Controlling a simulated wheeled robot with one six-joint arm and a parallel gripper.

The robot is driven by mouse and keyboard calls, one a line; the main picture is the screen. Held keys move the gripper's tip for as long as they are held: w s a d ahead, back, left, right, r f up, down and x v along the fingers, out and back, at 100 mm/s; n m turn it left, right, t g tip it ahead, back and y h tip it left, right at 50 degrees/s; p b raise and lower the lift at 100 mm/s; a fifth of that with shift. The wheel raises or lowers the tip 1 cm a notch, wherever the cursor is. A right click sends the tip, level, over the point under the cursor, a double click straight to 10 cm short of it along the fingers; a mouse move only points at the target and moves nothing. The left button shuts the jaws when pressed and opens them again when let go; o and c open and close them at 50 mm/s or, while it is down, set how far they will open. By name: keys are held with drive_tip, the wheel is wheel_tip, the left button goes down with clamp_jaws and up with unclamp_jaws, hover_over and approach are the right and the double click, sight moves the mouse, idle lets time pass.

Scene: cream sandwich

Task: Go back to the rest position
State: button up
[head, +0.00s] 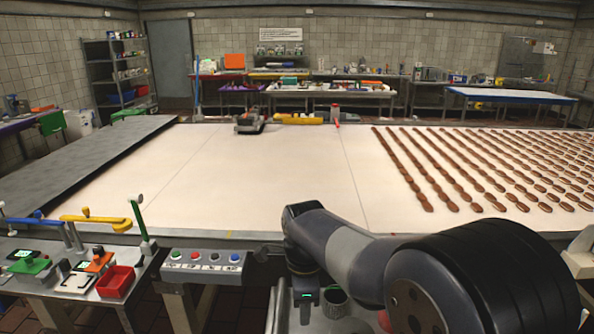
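My arm reaches in from the lower right of the head view, its dark shoulder at the right and its elbow bent near the middle. The end of the arm hangs down at the bottom centre, where my gripper (304,298) shows as a dark body with a small green light. Its fingers cannot be made out, so I cannot tell whether it is open or holds anything. A dark cup-like container (335,302) stands just right of it.
A wide pale conveyor belt (240,180) lies ahead, with rows of brown biscuits (480,165) on its right. A button panel (207,262) and a side table with a red bin (115,281) and colored levers stand at the lower left. The belt's left and middle are bare.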

wheel_tip(320, 180, down, 9)
drive_tip(key=shift+f+p, duration=0.3)
drive_tip(key=shift+s+d+n, duration=0.1)
drive_tip(key=shift+s+n, duration=0.05)
drive_tip(key=shift+n, duration=0.85)
drive_tip(key=shift+s+n, duration=0.15)
drive_tip(key=shift+n, duration=0.85)
drive_tip(key=shift+s, duration=0.1)
